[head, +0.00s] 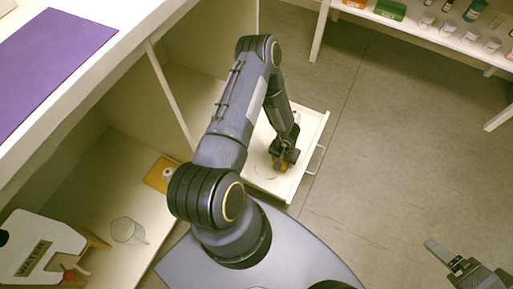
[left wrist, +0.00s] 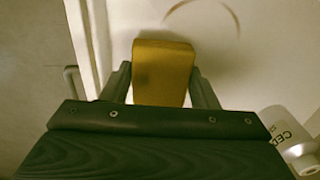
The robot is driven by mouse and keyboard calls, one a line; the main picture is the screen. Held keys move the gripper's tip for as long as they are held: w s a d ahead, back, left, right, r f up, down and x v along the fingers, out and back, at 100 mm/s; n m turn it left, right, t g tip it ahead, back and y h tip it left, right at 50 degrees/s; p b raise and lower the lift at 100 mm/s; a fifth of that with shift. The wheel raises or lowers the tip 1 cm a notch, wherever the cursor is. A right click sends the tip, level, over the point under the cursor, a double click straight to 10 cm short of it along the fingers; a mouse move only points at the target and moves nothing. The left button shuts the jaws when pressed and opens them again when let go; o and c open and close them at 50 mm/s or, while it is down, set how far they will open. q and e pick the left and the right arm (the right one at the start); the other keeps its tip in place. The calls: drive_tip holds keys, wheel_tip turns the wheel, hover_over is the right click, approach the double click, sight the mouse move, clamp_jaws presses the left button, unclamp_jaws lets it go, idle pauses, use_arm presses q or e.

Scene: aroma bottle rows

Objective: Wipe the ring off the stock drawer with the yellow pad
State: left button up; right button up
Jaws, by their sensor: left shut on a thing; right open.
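The stock drawer (head: 312,130) is pulled out, pale and shallow, in the middle of the head view. My left gripper (head: 283,164) is over it, shut on the yellow pad (left wrist: 163,72). The pad also shows as a small yellow patch in the head view (head: 282,168). A brown ring mark (left wrist: 232,12) lies on the drawer floor, partly cut off at the top of the left wrist view and beyond the pad. I cannot tell whether the pad touches the floor. My right gripper (head: 440,254) is open and empty at the lower right.
A white bottle (left wrist: 290,138) lies at the lower right of the left wrist view. The drawer handle (head: 316,158) sticks out over bare floor. At left, a shelf holds a WATER container (head: 40,245), a clear beaker (head: 128,231) and an orange-yellow mat (head: 158,178). Bottles stand on a far shelf.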

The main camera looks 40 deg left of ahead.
use_arm(q)
drive_tip(key=shift+r+p, duration=1.05)
drive_tip(key=shift+r, duration=0.5)
